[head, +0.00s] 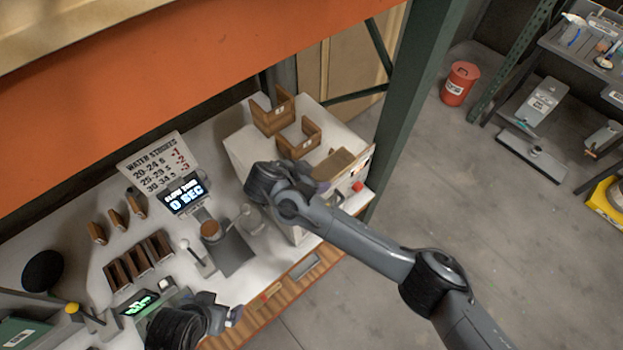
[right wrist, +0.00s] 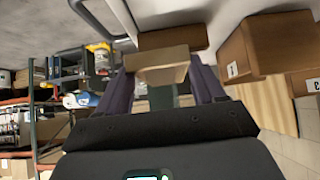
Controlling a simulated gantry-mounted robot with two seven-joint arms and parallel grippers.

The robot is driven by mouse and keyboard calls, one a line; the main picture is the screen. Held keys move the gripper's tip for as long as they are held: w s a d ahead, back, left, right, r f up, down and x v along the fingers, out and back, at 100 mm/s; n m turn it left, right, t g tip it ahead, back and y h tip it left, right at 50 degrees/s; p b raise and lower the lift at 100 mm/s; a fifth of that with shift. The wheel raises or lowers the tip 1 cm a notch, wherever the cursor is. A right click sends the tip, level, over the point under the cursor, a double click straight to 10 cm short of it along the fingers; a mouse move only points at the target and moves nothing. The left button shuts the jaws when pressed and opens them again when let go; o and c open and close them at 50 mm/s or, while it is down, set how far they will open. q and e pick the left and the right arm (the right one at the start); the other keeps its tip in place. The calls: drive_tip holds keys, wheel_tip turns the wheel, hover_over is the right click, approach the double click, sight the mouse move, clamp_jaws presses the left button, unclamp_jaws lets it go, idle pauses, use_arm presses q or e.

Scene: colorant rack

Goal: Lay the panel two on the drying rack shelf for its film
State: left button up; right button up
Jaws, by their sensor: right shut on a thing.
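My right gripper (right wrist: 163,76) is shut on a small tan panel (right wrist: 158,60), held between its two fingers. In the head view my right wrist is over the white cabinet, and the gripper (head: 322,182) is partly hidden there. A flat brown piece (head: 337,163) shows beside it; I cannot tell whether it is the held panel or a shelf. Two wooden U-shaped holders with small labels, a rear one (head: 272,112) and a nearer one (head: 298,138), stand on the cabinet. They look like the rack shelves. My left gripper (head: 228,316) is low at the bottom, its jaws unclear.
The white cabinet top (head: 243,150) carries the holders. Left of it are a timer display (head: 187,193) reading 0 SEC, a water strokes sign (head: 153,163), a brown cup (head: 211,231) and several brown slotted blocks (head: 138,258). A green post (head: 412,95) rises right of the cabinet.

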drive_tip(key=shift+r, duration=0.15)
drive_tip(key=shift+f, duration=0.2)
drive_tip(key=o, duration=1.1)
drive_tip(key=shift+r, duration=0.2)
